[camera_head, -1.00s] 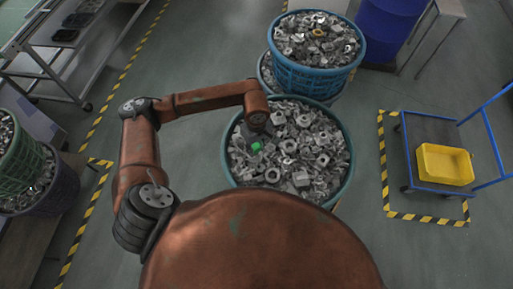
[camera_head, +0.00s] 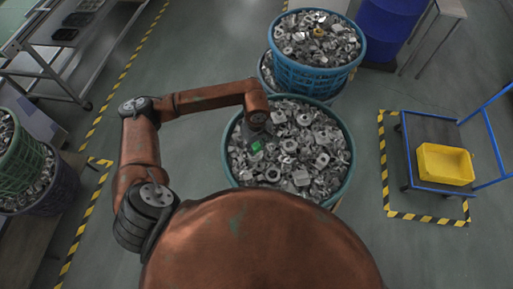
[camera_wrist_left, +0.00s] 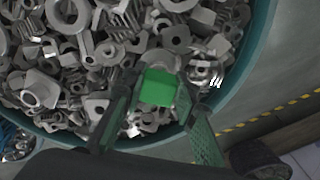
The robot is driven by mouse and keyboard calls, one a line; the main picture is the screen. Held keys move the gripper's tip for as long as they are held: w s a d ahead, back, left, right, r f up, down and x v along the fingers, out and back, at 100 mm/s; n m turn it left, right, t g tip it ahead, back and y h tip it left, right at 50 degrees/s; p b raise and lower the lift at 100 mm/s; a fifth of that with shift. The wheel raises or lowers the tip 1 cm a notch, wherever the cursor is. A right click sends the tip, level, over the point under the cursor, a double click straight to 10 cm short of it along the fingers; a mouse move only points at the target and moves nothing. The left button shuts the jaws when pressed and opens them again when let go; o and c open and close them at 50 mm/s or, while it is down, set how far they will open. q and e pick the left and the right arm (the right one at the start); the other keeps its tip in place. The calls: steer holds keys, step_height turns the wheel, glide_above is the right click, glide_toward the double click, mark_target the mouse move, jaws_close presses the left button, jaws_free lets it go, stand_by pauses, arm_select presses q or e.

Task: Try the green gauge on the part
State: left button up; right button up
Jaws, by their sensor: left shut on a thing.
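The green gauge (camera_head: 257,146) is a small, flat-faced green piece over the near left part of the teal basket (camera_head: 351,165) of grey metal parts (camera_head: 300,150). In the left wrist view the gauge (camera_wrist_left: 158,87) sits between the fingers of my left gripper (camera_wrist_left: 155,96), which is shut on it. Metal parts lie around and beneath it; I cannot tell which part is meant, or whether the gauge touches one. In the head view my left gripper (camera_head: 256,138) hangs under the wrist, mostly hidden. My right gripper is not in view.
A blue basket (camera_head: 312,80) full of parts stands behind the teal one. A yellow bin (camera_head: 445,163) sits on a blue cart at the right. Green and dark baskets stand at the far left. Open floor lies between the teal basket and the cart.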

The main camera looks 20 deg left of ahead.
arm_select(q)
steer(key=shift+r, duration=0.1)
steer(key=shift+r, duration=1.45)
steer(key=shift+f, duration=0.1)
step_height(320, 180, down, 2)
steer(key=shift+f+b, duration=0.15)
steer(key=shift+b, duration=1.1)
steer(key=shift+f+b, duration=0.3)
steer(key=shift+b, duration=0.05)
stand_by(0.5)
